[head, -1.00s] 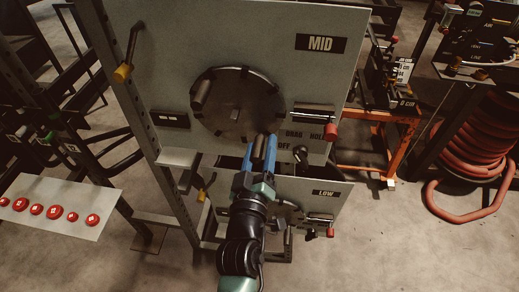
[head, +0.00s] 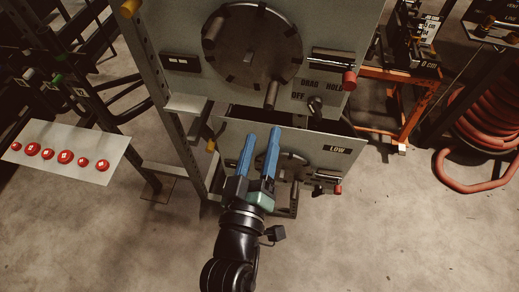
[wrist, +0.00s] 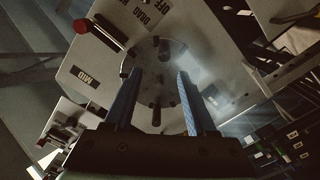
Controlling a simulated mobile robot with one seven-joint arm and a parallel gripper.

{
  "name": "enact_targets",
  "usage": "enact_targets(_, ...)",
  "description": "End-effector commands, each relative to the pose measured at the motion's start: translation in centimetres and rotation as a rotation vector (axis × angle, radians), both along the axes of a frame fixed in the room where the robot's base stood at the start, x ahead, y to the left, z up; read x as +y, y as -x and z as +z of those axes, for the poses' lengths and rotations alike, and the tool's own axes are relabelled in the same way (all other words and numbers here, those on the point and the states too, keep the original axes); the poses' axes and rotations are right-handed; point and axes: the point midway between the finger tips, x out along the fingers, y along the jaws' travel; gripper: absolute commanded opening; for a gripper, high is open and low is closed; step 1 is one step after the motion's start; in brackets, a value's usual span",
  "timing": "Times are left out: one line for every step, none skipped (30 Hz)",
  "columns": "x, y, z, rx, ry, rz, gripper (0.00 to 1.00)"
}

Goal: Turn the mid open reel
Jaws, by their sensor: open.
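The mid reel (head: 252,55) is a dark round disc on the grey panel (head: 345,25). One handle (head: 213,28) stands out at its upper left and another handle (head: 271,95) at its lower edge. My gripper (head: 262,134) has two blue fingers spread apart and empty, below the reel and in front of the low panel. In the wrist view the reel (wrist: 160,85) lies ahead, partly behind and between the open fingers, and the MID label (wrist: 82,75) shows at left. The fingers look apart from both handles.
Right of the reel are a red-ended lever (head: 349,79) and a DRAG/HOLD/OFF knob (head: 315,104). The low panel (head: 335,165) sits beneath with its own reel. A plate of red buttons (head: 65,157) is at left; a red hose coil (head: 487,130) is at right. The front floor is clear.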

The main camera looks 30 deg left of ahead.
Motion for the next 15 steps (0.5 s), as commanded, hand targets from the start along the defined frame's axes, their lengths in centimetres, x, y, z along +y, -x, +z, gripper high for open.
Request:
enact_targets(-0.2, 0.52, -0.13, 0.001, 0.0, -0.001, 0.56)
enact_targets(-0.26, 0.72, -0.12, 0.002, 0.0, -0.001, 0.56)
enact_targets(-0.34, 0.96, -0.09, 0.001, 0.0, -0.002, 0.56)
enact_targets(-0.38, 1.1, -0.04, 0.0, 0.0, -0.001, 0.56)
enact_targets(-0.42, 1.2, -0.01, 0.0, 0.0, -0.002, 0.56)
enact_targets(-0.46, 1.31, 0.02, -0.001, 0.001, -0.002, 0.56)
enact_targets(-0.47, 1.36, 0.03, -0.001, 0.001, -0.002, 0.56)
enact_targets(-0.48, 1.4, 0.04, -0.001, 0.001, -0.002, 0.56)
enact_targets(-0.48, 1.43, 0.05, -0.001, 0.001, -0.002, 0.56)
enact_targets(-0.48, 1.44, 0.06, -0.001, 0.001, -0.002, 0.56)
enact_targets(-0.49, 1.44, 0.06, -0.001, 0.001, -0.002, 0.56)
enact_targets(-0.48, 1.43, 0.07, -0.001, 0.001, -0.002, 0.56)
enact_targets(-0.47, 1.42, 0.07, -0.001, 0.001, -0.002, 0.56)
enact_targets(-0.47, 1.43, 0.06, -0.001, 0.001, -0.002, 0.56)
enact_targets(-0.47, 1.43, 0.06, -0.001, 0.001, -0.002, 0.56)
